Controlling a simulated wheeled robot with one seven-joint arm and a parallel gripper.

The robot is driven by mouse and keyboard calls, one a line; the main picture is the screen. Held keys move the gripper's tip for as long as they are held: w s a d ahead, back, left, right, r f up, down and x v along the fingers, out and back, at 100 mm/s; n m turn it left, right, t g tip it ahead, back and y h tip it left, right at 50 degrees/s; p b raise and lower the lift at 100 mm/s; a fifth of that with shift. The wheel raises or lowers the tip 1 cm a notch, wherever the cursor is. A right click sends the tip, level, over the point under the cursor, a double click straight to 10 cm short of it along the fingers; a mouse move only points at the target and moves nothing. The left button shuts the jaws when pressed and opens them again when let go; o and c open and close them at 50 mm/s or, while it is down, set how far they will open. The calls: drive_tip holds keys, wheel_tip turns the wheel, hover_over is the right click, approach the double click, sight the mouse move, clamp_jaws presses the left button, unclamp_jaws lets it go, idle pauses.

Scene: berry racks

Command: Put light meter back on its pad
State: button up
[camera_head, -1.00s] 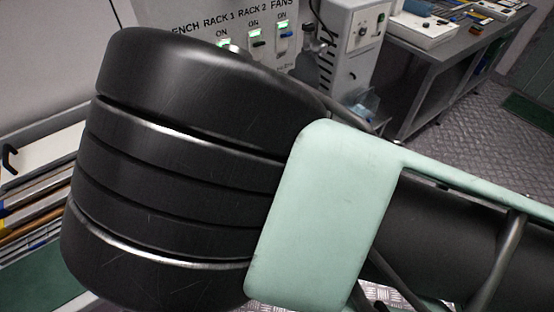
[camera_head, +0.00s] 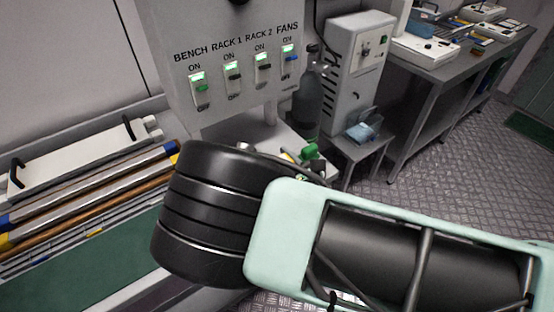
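I cannot pick out the light meter or its pad for sure in this view. Small devices and boxes lie on the grey bench (camera_head: 437,72) at the back right, too small to tell apart. My own arm, a black ribbed joint and a pale green link, fills the lower middle and hides what is behind it. My gripper is out of the picture, so I cannot see whether it holds anything.
A switch panel (camera_head: 225,110) labelled BENCH, RACK 1, RACK 2 and FANS stands behind my arm, with lit green lamps. A grey cabinet (camera_head: 352,85) and small stand (camera_head: 362,146) are right of it. Long rods (camera_head: 95,195) lie at left. Patterned floor (camera_head: 440,170) is clear at right.

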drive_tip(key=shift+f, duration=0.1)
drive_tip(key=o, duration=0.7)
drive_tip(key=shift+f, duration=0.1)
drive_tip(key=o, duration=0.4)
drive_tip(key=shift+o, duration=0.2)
